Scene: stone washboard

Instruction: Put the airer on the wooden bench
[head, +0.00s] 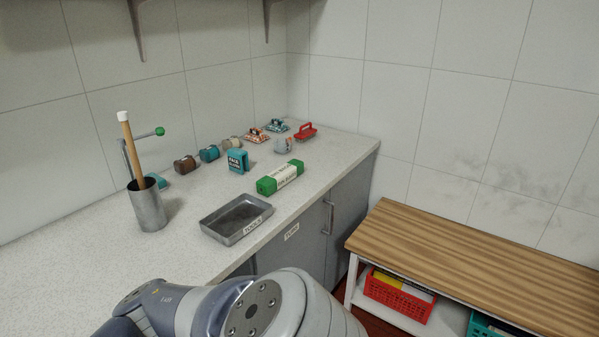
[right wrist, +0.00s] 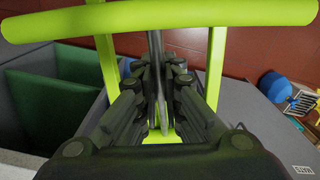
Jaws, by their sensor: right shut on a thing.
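The wooden bench (head: 490,262) has a striped wooden top and a white frame, and stands at the right of the head view against the tiled wall. Its top is bare. The airer (right wrist: 170,22), a lime-green tube frame, shows close up in the right wrist view. My right gripper (right wrist: 162,125) is shut on a thin grey part of it between the fingers. The airer's far parts are hidden by the fingers. The airer and both grippers are outside the head view; only one of my arms shows at its lower edge.
A red basket (head: 398,297) and a teal basket (head: 484,326) sit under the bench.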

